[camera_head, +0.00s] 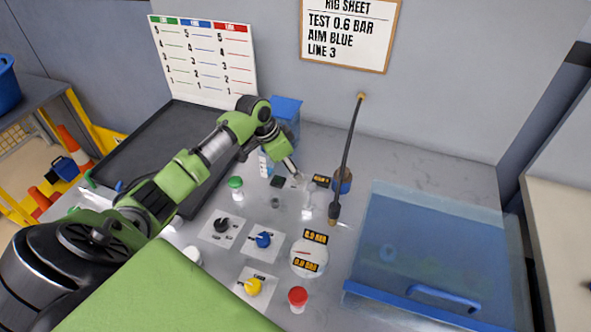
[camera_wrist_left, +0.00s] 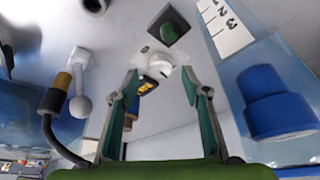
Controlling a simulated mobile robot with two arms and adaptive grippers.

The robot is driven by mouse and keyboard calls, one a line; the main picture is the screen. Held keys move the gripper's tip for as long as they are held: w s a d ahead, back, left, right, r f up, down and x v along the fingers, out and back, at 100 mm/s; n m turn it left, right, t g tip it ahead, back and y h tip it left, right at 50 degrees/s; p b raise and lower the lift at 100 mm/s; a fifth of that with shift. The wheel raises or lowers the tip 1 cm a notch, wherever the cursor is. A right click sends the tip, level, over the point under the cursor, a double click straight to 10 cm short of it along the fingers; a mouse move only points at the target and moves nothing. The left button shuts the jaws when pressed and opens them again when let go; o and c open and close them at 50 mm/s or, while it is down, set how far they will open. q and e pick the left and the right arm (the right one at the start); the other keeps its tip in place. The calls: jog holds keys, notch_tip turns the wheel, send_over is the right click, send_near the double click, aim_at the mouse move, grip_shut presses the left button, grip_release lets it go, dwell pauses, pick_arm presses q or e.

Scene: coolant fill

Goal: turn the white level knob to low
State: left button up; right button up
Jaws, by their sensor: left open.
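The white level knob (camera_wrist_left: 163,59) sits on a pale plate in the left wrist view, between a dark green square button (camera_wrist_left: 170,32) and a small display with yellow characters (camera_wrist_left: 152,84). In the head view the knob (camera_head: 298,179) is tiny and partly covered by my left gripper (camera_head: 291,168), so its setting is unclear. In the left wrist view my left gripper (camera_wrist_left: 168,86) is open, its two fingers apart with the knob ahead between their tips. Contact cannot be made out. My right gripper is not in view.
A black hose (camera_head: 347,150) with brass ends stands right of the knob. Black (camera_head: 221,225), blue (camera_head: 263,240) and yellow (camera_head: 254,287) knobs and a gauge (camera_head: 309,257) lie nearer. A clear blue-handled box (camera_head: 430,250) stands right; a blue-capped bottle (camera_wrist_left: 275,100) is close to the left gripper.

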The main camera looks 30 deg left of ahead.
pick_arm(q)
jog(key=shift+w+d+f, duration=0.15)
jog(key=shift+w+f, duration=0.1)
jog(key=shift+f, duration=0.3)
jog(key=shift+w+f, duration=0.15)
jog(key=shift+f, duration=0.45)
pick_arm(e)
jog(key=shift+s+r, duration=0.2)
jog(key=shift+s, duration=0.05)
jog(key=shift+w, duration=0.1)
